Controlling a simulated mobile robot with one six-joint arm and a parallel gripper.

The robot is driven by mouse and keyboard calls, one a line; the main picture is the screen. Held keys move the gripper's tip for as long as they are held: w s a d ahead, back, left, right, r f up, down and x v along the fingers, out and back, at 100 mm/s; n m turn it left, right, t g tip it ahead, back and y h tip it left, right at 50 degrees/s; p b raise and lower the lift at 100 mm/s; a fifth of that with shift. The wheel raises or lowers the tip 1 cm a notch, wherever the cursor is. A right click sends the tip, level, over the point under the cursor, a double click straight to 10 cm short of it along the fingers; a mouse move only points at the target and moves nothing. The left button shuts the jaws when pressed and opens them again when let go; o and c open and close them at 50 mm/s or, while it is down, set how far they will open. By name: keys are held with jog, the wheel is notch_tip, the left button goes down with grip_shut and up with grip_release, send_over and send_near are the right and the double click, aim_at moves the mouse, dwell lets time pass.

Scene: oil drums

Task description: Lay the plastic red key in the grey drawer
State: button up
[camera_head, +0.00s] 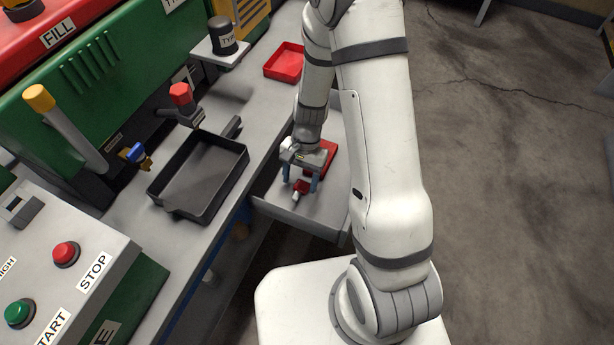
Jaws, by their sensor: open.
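The grey drawer (268,197) stands pulled out from the bench, right of the black tray. The red key (302,187), with a pale shaft pointing toward the drawer's near side, appears to lie on the drawer floor. My gripper (300,187) reaches down into the drawer. It is open, with one blue-grey finger on each side of the key's red head. I cannot tell whether either finger touches the key. A second red object (330,155) in the drawer is partly hidden behind my gripper.
A black tray (243,178) sits on the bench beside the drawer. A small red tray (285,63) lies farther back. A red-capped valve (182,97), a black container (222,36) and a control box with START and STOP buttons (66,254) stand left. Open floor lies right.

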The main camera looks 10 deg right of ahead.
jog(key=p+v, duration=0.1)
jog(key=v, duration=0.6)
jog(key=shift+r, duration=0.35)
jog(key=shift+w+d, duration=0.1)
dwell(0.4)
jog(key=s+d+r+n+t+p, duration=0.2)
jog(key=s+r+p, duration=0.1)
jog(key=r, duration=0.7)
jog(key=s+d+r+n+t+h+p, duration=0.1)
jog(key=s+r, duration=0.4)
jog(key=r, duration=0.5)
jog(key=s+d+r+n+t+h+p, duration=0.1)
jog(key=s+d+r+n+t+p, duration=0.1)
jog(key=r+p, duration=0.4)
notch_tip(320, 180, up, 5)
jog(key=shift+s+d+f+n+t, duration=0.15)
jog(key=shift+s+d+n+t, duration=0.15)
jog(key=shift+s+d+n, duration=0.7)
jog(key=shift+a, duration=0.1)
